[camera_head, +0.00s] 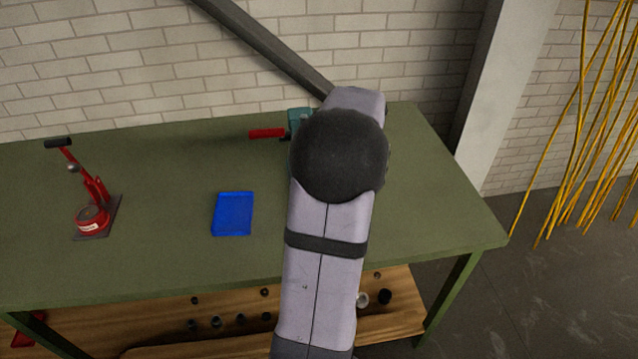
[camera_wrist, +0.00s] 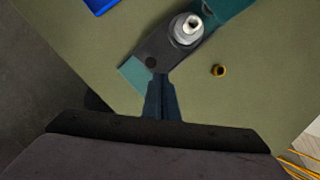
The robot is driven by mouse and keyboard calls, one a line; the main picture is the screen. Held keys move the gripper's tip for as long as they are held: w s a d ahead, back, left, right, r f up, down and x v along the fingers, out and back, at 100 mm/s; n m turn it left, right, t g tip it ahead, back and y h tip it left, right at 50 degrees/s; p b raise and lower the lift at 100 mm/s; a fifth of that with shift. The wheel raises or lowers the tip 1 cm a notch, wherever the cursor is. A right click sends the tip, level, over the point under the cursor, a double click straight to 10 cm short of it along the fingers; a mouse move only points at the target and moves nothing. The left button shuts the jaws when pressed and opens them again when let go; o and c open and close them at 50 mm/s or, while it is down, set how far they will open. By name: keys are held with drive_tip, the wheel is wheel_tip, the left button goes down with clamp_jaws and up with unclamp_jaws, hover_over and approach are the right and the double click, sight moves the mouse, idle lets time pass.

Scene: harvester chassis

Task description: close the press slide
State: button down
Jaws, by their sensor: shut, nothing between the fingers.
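The teal press (camera_head: 299,118) stands at the back of the green table, mostly hidden behind my arm in the head view. Its red handle (camera_head: 267,133) points left. In the wrist view, the teal body (camera_wrist: 232,8) is at the top edge. A dark slide plate (camera_wrist: 152,50) sticks out from it toward the lower left, bearing a bright metal round piece (camera_wrist: 187,28). A flat teal part (camera_wrist: 131,72) shows beside the plate's near end. My gripper (camera_wrist: 158,76) is shut and empty, its tips at the plate's near end; I cannot tell whether they touch.
A small brass-coloured ring (camera_wrist: 218,71) lies on the table right of the slide. A blue tray (camera_head: 233,214) and a red lever press (camera_head: 92,215) stand on the table (camera_head: 160,250) to the left. Table room between them is clear.

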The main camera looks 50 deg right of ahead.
drive_tip(key=d+f, duration=0.1)
drive_tip(key=f, duration=0.2)
drive_tip(key=w+d+f+m+p, duration=0.1)
drive_tip(key=f, duration=0.1)
drive_tip(key=w+d+f+m+p, duration=0.1)
drive_tip(key=f, duration=0.2)
drive_tip(key=shift+w+f+h, duration=0.15)
drive_tip(key=shift+f+h, duration=0.15)
drive_tip(key=shift+f, duration=0.05)
drive_tip(key=shift+w+d+r+p, duration=0.15)
drive_tip(key=shift+w+p, duration=0.3)
drive_tip(key=shift+w, duration=0.15)
drive_tip(key=shift+w+d+r+p, duration=0.15)
drive_tip(key=shift+w+p, duration=0.3)
drive_tip(key=shift+w, duration=0.1)
drive_tip(key=shift+w+d+f, duration=0.15)
drive_tip(key=shift+w+d, duration=0.1)
drive_tip(key=shift+w, duration=0.45)
drive_tip(key=shift+p, duration=0.3)
